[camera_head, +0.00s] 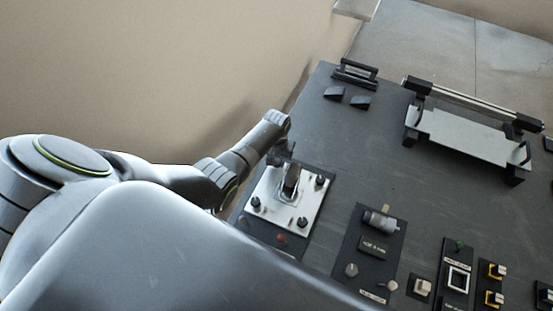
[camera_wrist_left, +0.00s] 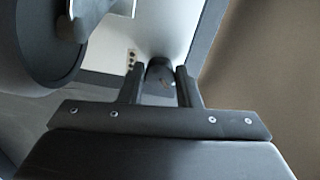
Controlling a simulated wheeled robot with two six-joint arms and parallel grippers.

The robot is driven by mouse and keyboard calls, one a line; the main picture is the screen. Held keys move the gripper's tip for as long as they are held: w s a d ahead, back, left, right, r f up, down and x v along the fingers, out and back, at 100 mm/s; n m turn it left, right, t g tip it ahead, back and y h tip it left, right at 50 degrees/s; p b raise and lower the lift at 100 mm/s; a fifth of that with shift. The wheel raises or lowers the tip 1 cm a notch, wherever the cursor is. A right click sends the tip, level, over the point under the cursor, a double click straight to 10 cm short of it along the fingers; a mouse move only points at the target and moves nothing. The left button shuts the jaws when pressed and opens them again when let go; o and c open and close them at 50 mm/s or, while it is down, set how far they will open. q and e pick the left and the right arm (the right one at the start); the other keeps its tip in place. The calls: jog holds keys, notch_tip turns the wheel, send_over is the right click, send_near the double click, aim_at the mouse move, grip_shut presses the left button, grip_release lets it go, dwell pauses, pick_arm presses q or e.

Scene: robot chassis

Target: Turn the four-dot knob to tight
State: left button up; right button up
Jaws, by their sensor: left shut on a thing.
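A white square plate (camera_head: 270,210) on the dark panel carries black knobs at its corners and a grey upright post (camera_head: 291,182) in the middle. My left gripper (camera_head: 280,157) is at the plate's far corner and hides the knob there. In the left wrist view, its two fingers (camera_wrist_left: 160,88) are shut on a dark round knob (camera_wrist_left: 160,72). Several small dark dots (camera_wrist_left: 131,58) mark the plate beside this knob, so it appears to be the four-dot knob. Its turn angle cannot be read. My right gripper is not in view.
Other black knobs (camera_head: 320,180) stand close by on the plate. A red button (camera_head: 282,238) is below it. A panel with a grey cylinder (camera_head: 380,221) is to the right. A silver tray with handles (camera_head: 468,137) is at the back right. Bare panel lies between.

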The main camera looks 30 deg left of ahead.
aim_at(276, 162)
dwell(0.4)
pick_arm(q)
jog(key=o, duration=1)
jog(key=shift+r, duration=0.1)
jog(key=shift+r, duration=0.4)
notch_tip(276, 162, up, 16)
jog(key=shift+r+b, duration=0.25)
jog(key=shift+b, duration=0.85)
